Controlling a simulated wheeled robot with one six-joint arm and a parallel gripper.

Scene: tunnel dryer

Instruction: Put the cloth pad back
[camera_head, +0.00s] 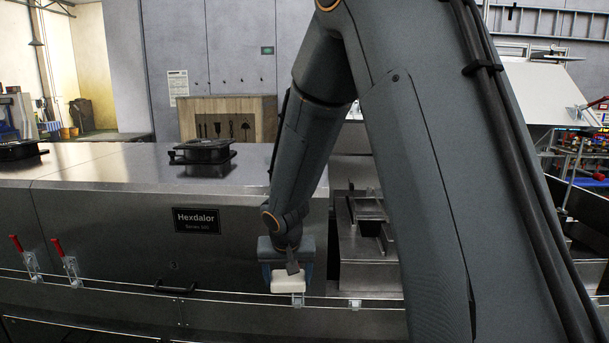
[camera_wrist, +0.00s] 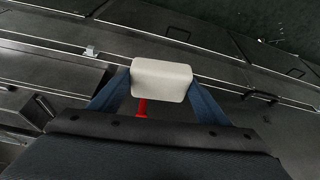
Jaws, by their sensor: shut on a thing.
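The cloth pad, a white block with rounded edges, is held by my gripper; it shows in the head view (camera_head: 288,283) and in the wrist view (camera_wrist: 161,80). My gripper (camera_head: 287,272) has its two blue fingers shut on the pad's sides, and they also show in the wrist view (camera_wrist: 160,92). The pad is in front of the dryer's metal front, near a thin rail. A red part (camera_wrist: 142,108) shows just behind the pad in the wrist view. Where the pad belongs cannot be told.
The steel dryer (camera_head: 110,230) bears a Hexdalor plate (camera_head: 197,220) and a black handle (camera_head: 174,287). Two red-handled clamps (camera_head: 65,262) stand at its left front. Black fittings (camera_head: 203,152) sit on its top. A stepped metal housing (camera_head: 365,245) is right of my gripper.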

